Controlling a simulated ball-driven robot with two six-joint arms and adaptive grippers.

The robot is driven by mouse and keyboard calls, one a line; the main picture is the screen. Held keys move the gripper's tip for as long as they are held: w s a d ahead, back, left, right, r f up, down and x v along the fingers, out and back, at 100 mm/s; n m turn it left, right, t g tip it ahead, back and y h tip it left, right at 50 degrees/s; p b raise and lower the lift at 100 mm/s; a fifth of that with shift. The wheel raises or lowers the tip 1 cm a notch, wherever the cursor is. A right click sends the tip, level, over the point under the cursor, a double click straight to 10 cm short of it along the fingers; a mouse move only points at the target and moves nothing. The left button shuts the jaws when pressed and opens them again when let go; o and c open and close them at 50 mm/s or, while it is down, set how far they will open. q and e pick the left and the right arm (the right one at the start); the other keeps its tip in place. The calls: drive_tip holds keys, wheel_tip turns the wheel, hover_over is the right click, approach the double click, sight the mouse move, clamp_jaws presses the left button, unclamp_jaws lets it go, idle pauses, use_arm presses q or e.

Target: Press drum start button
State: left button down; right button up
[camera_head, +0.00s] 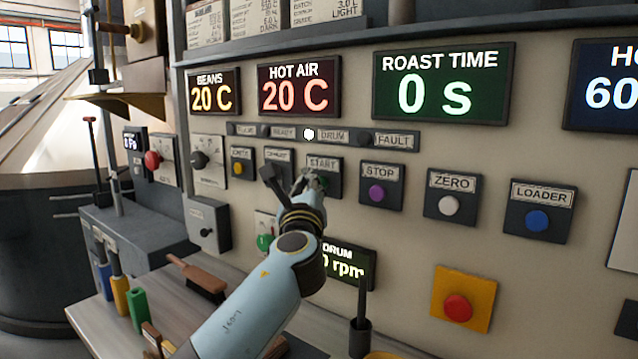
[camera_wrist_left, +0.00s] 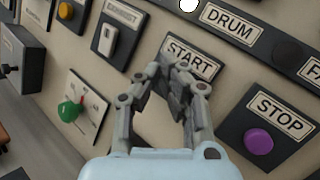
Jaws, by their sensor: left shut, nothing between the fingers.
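The START button plate (camera_head: 335,163) sits on the beige panel below the row of indicator lamps. It also shows in the left wrist view (camera_wrist_left: 208,67). My left gripper (camera_head: 316,181) is shut and empty, with its fingertips at the START plate just under its label. In the left wrist view the fingertips (camera_wrist_left: 178,82) cover the button itself, so I cannot tell whether they touch or press it. A white lamp (camera_head: 309,134) beside the DRUM label is lit. The DRUM rpm display (camera_head: 359,268) is partly hidden behind my left arm. My right gripper is not in view.
The STOP plate with a purple button (camera_head: 376,191) is close on the right. A dark switch plate (camera_wrist_left: 108,38) and a green knob (camera_wrist_left: 69,111) are on the left. A red button on a yellow plate (camera_head: 458,308) is lower right. A brush (camera_head: 197,276) lies on the counter.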

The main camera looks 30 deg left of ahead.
use_arm(q)
drive_tip(key=s+p, duration=0.1)
drive_tip(key=s, duration=0.4)
drive_tip(key=shift+a, duration=0.2)
drive_tip(key=shift+f, duration=0.1)
idle(0.9)
